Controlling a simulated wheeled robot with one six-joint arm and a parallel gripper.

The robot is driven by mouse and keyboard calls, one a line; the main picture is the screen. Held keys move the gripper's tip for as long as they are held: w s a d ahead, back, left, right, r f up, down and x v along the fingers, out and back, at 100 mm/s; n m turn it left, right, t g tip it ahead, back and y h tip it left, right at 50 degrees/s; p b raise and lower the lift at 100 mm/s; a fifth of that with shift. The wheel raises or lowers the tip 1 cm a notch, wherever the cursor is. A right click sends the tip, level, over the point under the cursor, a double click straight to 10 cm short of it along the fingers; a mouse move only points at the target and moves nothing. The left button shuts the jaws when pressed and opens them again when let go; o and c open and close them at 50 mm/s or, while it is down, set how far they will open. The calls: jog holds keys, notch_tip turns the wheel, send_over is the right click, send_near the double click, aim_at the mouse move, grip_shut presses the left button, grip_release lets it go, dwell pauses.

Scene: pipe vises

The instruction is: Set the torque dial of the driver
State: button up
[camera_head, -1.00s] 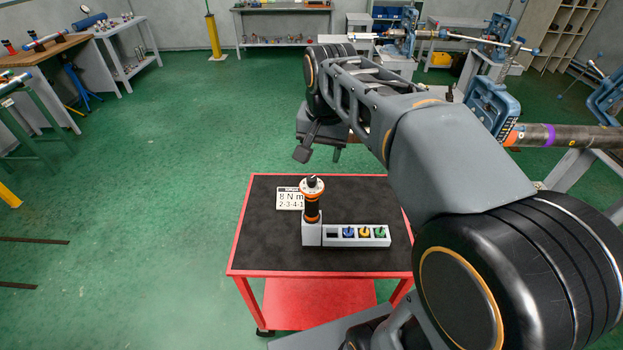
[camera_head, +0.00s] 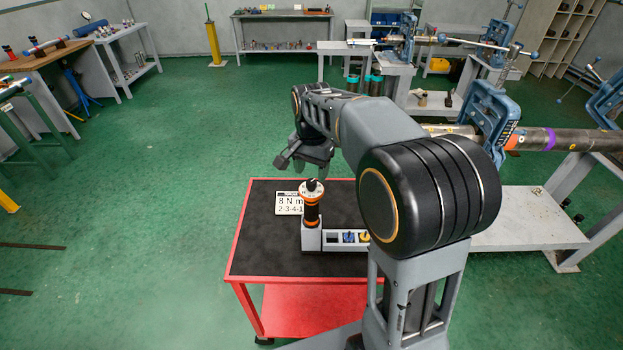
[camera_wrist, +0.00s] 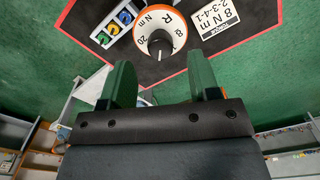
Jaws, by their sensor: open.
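The driver (camera_head: 312,205) stands upright in a grey holder (camera_head: 311,238) on the red cart, with orange bands on its black body. Its torque dial (camera_wrist: 161,44) shows in the wrist view as a white, orange-rimmed face with a black pointer knob and the markings "N m" and "20". A card (camera_head: 289,203) reading "8 N m" and "2-3-4-1" lies beside the driver; it also shows in the wrist view (camera_wrist: 222,17). My gripper (camera_head: 299,163) is above and behind the driver. In the wrist view its two fingers (camera_wrist: 164,82) are apart and empty, with the dial beyond them.
The red cart (camera_head: 262,262) has a clear dark top on the left. A pipe vise (camera_head: 487,112) with a pipe stands to the right. Green floor is open at left.

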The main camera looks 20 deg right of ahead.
aim_at(311, 181)
jog(key=shift+f, duration=1.8)
jog(key=shift+c, duration=0.5)
jog(key=c, duration=0.8)
jog(key=shift+c, duration=0.2)
jog(key=shift+n, duration=0.3)
